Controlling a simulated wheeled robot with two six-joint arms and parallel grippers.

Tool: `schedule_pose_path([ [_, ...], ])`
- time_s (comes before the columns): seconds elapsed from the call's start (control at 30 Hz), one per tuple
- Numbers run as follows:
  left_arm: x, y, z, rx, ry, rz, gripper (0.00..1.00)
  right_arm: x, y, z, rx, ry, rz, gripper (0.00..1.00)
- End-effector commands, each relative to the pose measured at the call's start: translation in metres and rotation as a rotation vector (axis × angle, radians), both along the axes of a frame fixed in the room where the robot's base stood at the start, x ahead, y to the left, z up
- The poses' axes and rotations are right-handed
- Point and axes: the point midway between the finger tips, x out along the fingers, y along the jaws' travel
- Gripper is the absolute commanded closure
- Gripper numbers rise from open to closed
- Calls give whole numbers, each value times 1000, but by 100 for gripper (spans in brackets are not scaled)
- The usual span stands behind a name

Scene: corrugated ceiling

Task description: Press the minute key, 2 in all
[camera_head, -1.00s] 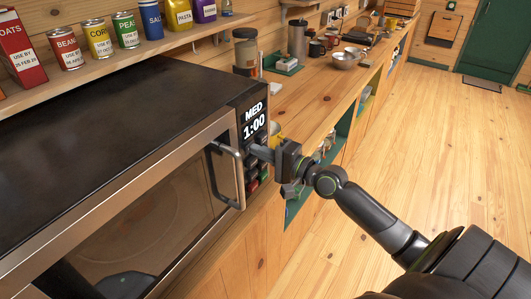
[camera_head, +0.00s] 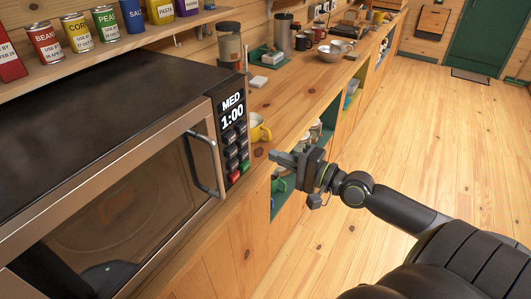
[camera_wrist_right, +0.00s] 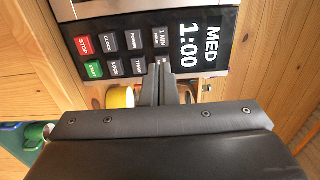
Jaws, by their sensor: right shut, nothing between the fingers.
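The microwave (camera_head: 95,110) stands at the left with its door handle (camera_head: 205,165) toward me. Its display (camera_head: 232,109) reads MED and 1:00. The minute key, marked 1 MIN (camera_wrist_right: 161,38), is dark and beside the display in the right wrist view. In the head view it appears to be the upper left key (camera_head: 229,140). My right gripper (camera_head: 272,155) is shut and empty, to the right of the key panel with a gap between. In the wrist view its fingertips (camera_wrist_right: 160,68) partly cover a neighbouring key. My left gripper is out of view.
Red STOP (camera_wrist_right: 82,45) and green START (camera_wrist_right: 94,69) keys sit at the panel's far end. A yellow mug (camera_head: 260,130) stands on the counter beside the microwave. A shelf (camera_head: 100,55) of cans hangs above. The floor (camera_head: 400,150) at right is clear.

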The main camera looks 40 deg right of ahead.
Motion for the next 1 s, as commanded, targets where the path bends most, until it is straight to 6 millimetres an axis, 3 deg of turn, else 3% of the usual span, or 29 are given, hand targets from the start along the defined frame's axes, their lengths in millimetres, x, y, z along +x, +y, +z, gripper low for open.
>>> schedule_pose_path([
  [0.3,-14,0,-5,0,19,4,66,-19,-8,0,1,1,0,100],
  [1.0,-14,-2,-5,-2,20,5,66,-19,-8,0,1,0,0,100],
])
